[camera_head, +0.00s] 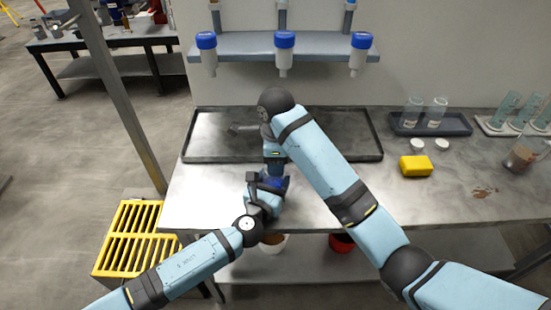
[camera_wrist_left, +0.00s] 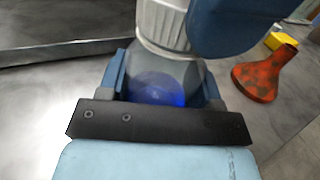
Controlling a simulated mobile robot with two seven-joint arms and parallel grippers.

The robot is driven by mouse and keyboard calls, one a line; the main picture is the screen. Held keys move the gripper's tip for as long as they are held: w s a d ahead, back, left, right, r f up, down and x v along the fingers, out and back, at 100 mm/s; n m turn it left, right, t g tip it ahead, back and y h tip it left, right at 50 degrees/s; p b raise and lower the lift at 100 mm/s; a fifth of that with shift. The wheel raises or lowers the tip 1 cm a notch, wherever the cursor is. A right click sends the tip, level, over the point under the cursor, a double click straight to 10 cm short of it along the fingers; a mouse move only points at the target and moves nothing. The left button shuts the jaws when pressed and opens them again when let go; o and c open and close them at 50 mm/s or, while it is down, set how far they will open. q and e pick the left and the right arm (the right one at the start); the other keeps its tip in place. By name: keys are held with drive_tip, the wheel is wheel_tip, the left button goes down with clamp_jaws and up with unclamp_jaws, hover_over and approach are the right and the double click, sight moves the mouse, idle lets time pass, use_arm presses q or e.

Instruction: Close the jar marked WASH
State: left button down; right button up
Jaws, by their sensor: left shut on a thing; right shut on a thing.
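My left gripper (camera_head: 270,186) is shut on a clear, rounded jar with blue in it, near the table's front edge. The jar (camera_wrist_left: 158,84) shows best in the left wrist view, between the two blue fingers. A white ribbed lid (camera_wrist_left: 160,24) is directly above the jar's mouth, touching or nearly touching it. My right gripper (camera_head: 274,163) reaches down from above, and its dark blue part (camera_wrist_left: 238,24) shows beside the lid; it appears shut on the lid. The fingers hide much of the jar in the head view. I cannot read any WASH mark.
A dark-rimmed tray (camera_head: 205,156) lies behind the grippers. To the right are two white lids (camera_head: 417,146), a yellow block (camera_head: 416,166), a rack with two glass jars (camera_head: 434,124) and a brown-stained beaker (camera_head: 522,156). Blue-capped bottles (camera_head: 285,42) hang above. The table's right front is mostly clear.

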drive_tip(key=m, duration=0.3)
drive_tip(key=shift+m, duration=0.4)
drive_tip(key=o, duration=0.9)
drive_tip(key=shift+s, duration=0.1)
drive_tip(key=shift+o, duration=0.2)
drive_tip(key=shift+r, duration=0.55)
wheel_tip(320, 180, up, 11)
use_arm(q)
drive_tip(key=shift+c, duration=1.1)
unclamp_jaws()
drive_tip(key=shift+s, duration=0.1)
drive_tip(key=v, duration=1.3)
drive_tip(key=shift+s+a, duration=0.15)
drive_tip(key=shift+s, duration=0.15)
use_arm(e)
drive_tip(key=shift+f, duration=0.25)
